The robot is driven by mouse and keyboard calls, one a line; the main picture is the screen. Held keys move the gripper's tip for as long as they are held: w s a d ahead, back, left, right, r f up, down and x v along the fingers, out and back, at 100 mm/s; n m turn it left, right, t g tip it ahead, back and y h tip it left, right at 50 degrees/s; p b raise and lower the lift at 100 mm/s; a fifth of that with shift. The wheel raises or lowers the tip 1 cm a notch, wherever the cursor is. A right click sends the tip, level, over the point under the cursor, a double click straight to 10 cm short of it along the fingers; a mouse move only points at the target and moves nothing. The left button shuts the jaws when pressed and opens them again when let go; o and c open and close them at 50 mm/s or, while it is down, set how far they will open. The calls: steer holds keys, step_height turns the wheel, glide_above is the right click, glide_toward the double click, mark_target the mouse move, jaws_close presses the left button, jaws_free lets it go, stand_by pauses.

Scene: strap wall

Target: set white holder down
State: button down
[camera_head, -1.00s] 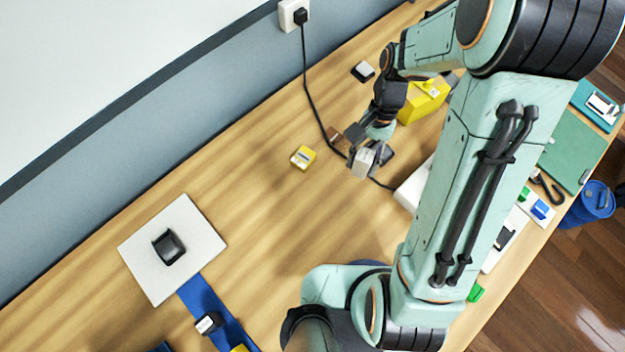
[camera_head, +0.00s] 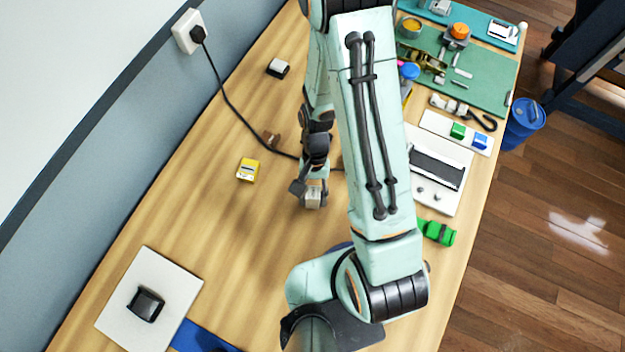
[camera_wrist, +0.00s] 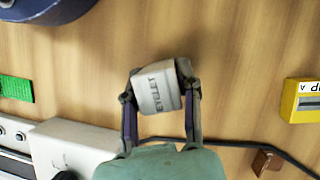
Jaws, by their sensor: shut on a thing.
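The white holder (camera_wrist: 158,85) is a small pale block with dark lettering on its face. My gripper (camera_wrist: 160,100) is shut on it, one finger on each side, in the wrist view. In the head view my gripper (camera_head: 311,192) holds the holder (camera_head: 314,198) over the middle of the wooden table (camera_head: 225,215). I cannot tell for sure how far it is above the wood. The arm's own links hide part of the table to the right of it.
A yellow block (camera_head: 248,169) stands left of my gripper, and a small brown block (camera_head: 271,139) and a black cable (camera_head: 240,120) lie behind. A white board (camera_head: 173,284) with a black holder (camera_head: 146,304) is at lower left. A white device (camera_head: 438,169) is at right. Bare wood lies between.

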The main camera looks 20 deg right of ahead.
steer(key=c, duration=0.8)
jaws_free()
steer(key=shift+f, duration=0.1)
steer(key=s+v, duration=0.1)
steer(key=v, duration=1.2)
step_height(320, 180, up, 7)
steer(key=n+t, duration=0.2)
steer(key=n, duration=0.1)
glide_above(318, 191)
steer(key=s+r, duration=0.1)
steer(key=s+r+n+t, duration=0.1)
steer(key=s, duration=0.1)
steer(key=s+r+n+h, duration=0.1)
steer(key=s, duration=0.1)
steer(key=shift+s+a+r+t, duration=0.15)
steer(key=shift+a+r+t, duration=0.1)
steer(key=shift+t, duration=0.15)
steer(key=shift+o, duration=0.6)
steer(key=shift+s+r+n, duration=0.1)
steer(key=shift+s+n, duration=0.3)
steer(key=shift+s, duration=0.15)
